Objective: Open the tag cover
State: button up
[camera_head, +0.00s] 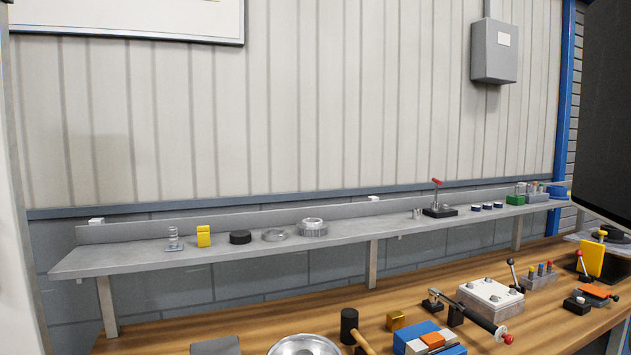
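My gripper is not in view. I cannot tell for sure which thing is the tag cover. A yellow upright plate (591,259) stands on a dark base at the far right of the wooden workbench, and its details are too small to read. In front of it lies a flat orange piece (594,291) with a black lever knob beside it.
The grey shelf (130,262) runs along the wall with rings, a red-handled lever (437,196) and small parts. The wooden workbench (537,318) holds a mallet (350,325), a metal bowl (303,345), blue blocks (415,337) and a white plate fixture (490,294). A dark panel (610,110) blocks the upper right.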

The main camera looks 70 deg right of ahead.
aim_at(596, 291)
jog(key=z, duration=1.25)
jog(key=l+z, duration=0.25)
jog(key=l, duration=0.3)
jog(key=l+z, duration=0.25)
jog(key=l, duration=0.25)
jog(key=i+l+z, duration=0.25)
jog(key=l, duration=0.25)
jog(key=k, duration=0.1)
